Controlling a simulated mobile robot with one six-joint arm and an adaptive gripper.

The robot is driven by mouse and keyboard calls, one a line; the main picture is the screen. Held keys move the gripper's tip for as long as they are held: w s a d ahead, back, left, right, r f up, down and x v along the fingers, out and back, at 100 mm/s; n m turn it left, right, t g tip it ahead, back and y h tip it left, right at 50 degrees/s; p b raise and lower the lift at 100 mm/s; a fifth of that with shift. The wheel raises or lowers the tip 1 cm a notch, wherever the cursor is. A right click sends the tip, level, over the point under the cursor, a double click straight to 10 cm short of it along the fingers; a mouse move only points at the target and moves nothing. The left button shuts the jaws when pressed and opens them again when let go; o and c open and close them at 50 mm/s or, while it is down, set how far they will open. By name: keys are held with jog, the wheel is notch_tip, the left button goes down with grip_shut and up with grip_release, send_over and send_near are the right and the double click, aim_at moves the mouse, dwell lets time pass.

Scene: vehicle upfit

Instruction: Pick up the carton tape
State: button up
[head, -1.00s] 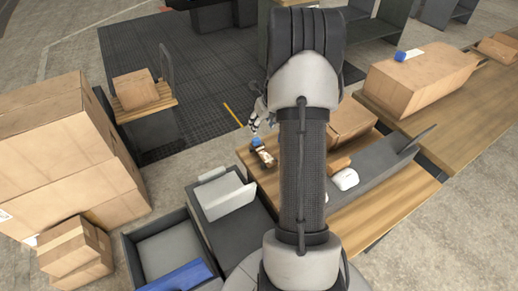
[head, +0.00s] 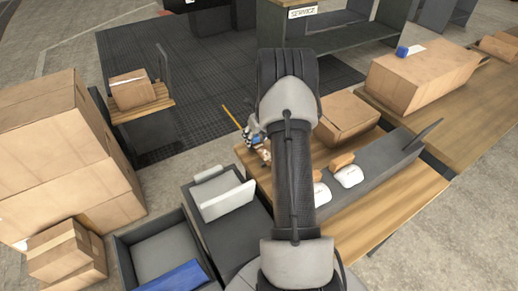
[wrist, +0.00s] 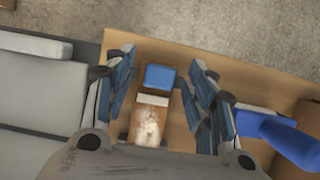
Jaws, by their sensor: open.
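A small item with a blue end, a white band and a tan body, seemingly the carton tape (wrist: 152,112), lies on the wooden bench top (wrist: 239,88) in the wrist view. My gripper (wrist: 163,75) is open, with one blue-padded finger on each side of the item. I cannot tell from this view how far above it the fingers are. In the head view my gripper (head: 254,138) is at the bench's left end, partly behind my arm. The item's tan part shows just below it there.
A blue object (wrist: 290,138) lies right of my fingers in the wrist view. A grey cabinet (head: 230,222) stands left of the bench. A carton (head: 343,116), white objects (head: 348,176) and a grey trough (head: 385,165) are on the bench to the right.

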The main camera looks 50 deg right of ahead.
jog(key=shift+c, duration=0.2)
jog(key=c, duration=0.8)
jog(key=shift+c, duration=0.2)
